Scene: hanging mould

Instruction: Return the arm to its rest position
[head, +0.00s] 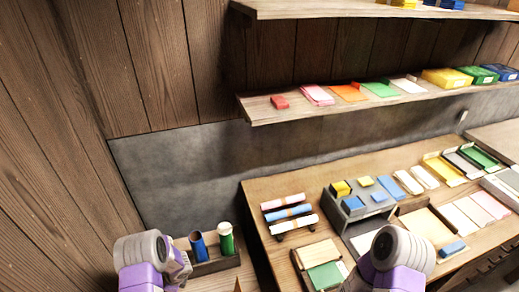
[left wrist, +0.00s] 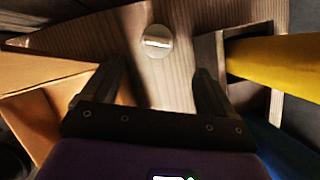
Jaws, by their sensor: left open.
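My left gripper (left wrist: 158,85) shows in the left wrist view with its two dark fingers spread apart and nothing between them. Behind the fingers is a striped wooden surface with a round pale disc (left wrist: 157,42) on it. In the head view my left arm (head: 150,262) is at the bottom left, beside a holder with a blue tube (head: 199,247) and a green tube (head: 226,240). My right arm (head: 398,255) is at the bottom, in front of the worktable. Its gripper cannot be seen.
A yellow cylinder (left wrist: 275,62) lies right of my left fingers. The worktable (head: 262,190) carries rolls (head: 287,212), a grey organiser (head: 345,205) and trays. A wall shelf (head: 262,112) holds coloured sheets and boxes. Bare wall fills the left.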

